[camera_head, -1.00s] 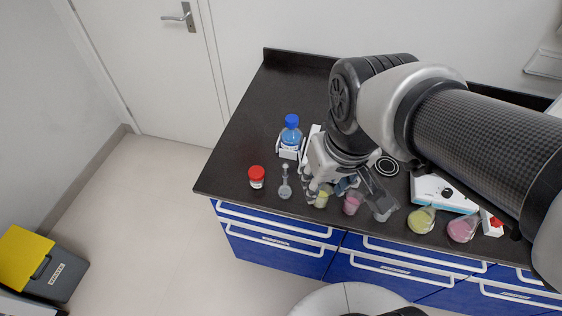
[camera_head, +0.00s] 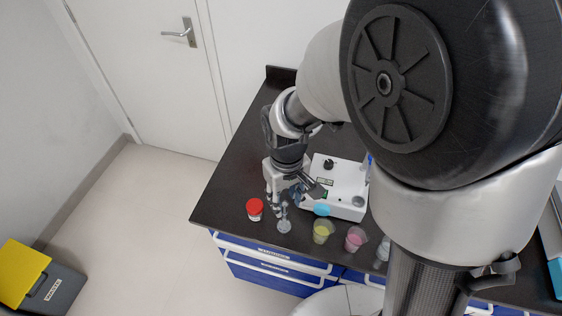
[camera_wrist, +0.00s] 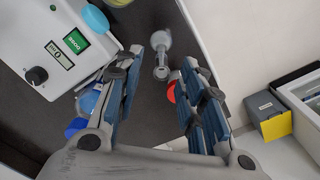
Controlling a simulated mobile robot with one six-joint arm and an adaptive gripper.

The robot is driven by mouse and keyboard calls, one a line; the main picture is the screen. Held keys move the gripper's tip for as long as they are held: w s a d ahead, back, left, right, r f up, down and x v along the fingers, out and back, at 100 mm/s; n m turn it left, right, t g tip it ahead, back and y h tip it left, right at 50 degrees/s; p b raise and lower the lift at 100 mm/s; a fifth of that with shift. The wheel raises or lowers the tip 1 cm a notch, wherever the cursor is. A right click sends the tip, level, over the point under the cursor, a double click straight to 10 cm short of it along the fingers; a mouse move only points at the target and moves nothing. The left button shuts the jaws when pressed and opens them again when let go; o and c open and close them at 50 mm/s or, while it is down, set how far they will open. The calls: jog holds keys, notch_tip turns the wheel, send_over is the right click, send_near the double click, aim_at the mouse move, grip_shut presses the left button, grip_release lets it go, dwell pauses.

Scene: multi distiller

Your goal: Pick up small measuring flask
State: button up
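The small measuring flask (camera_head: 284,224) is clear with a thin neck and stands upright near the front edge of the black counter. It also shows in the wrist view (camera_wrist: 161,42), ahead of the gap between the fingers. My gripper (camera_head: 284,196) is over the counter, just behind and above the flask. In the wrist view, my gripper (camera_wrist: 162,66) has its two fingers wide apart with nothing held between them. I cannot tell how far the flask's top is from the fingertips.
A red-capped jar (camera_head: 255,208) stands close left of the flask. A white instrument (camera_head: 342,190) is to the right, with yellow (camera_head: 322,231) and pink (camera_head: 356,238) beakers in front of it. A blue bottle (camera_wrist: 90,100) is partly hidden behind my left finger.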

aim_at(285, 213)
notch_tip(285, 213, down, 8)
jog(key=b, duration=0.3)
jog(key=shift+a+r, duration=0.1)
jog(key=shift+a, duration=0.05)
jog(key=shift+r, duration=0.1)
grip_shut()
dwell(0.4)
